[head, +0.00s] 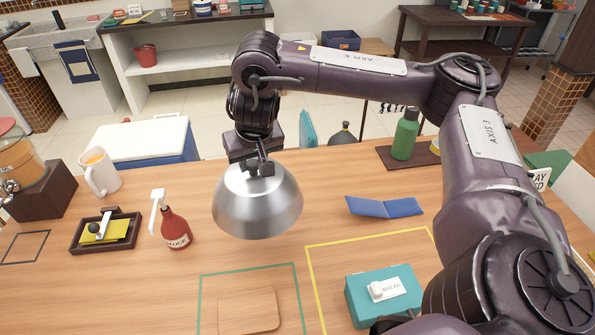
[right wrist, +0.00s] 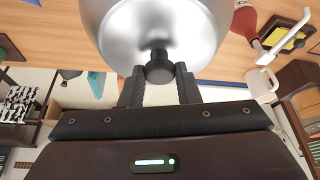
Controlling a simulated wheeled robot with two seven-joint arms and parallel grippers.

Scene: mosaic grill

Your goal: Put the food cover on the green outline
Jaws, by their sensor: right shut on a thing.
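The food cover (head: 257,208) is a shiny silver dome with a dark knob, held upright in the middle of the head view. My right gripper (head: 260,166) is above it, shut on the knob. The right wrist view shows the dark knob (right wrist: 158,66) between the fingers, with the dome (right wrist: 195,25) beyond. The cover seems to hang a little above the table. The green outline (head: 201,300) is nearer to me, just below the cover in the head view. A small wooden board (head: 248,308) lies inside it. My left gripper is not in view.
A red sauce bottle (head: 175,228) stands left of the cover. A yellow outline (head: 313,275) with a teal box (head: 385,295) lies to the right. A blue folded card (head: 385,207) lies behind that. The wooden table (head: 150,295) is bare left of the green outline.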

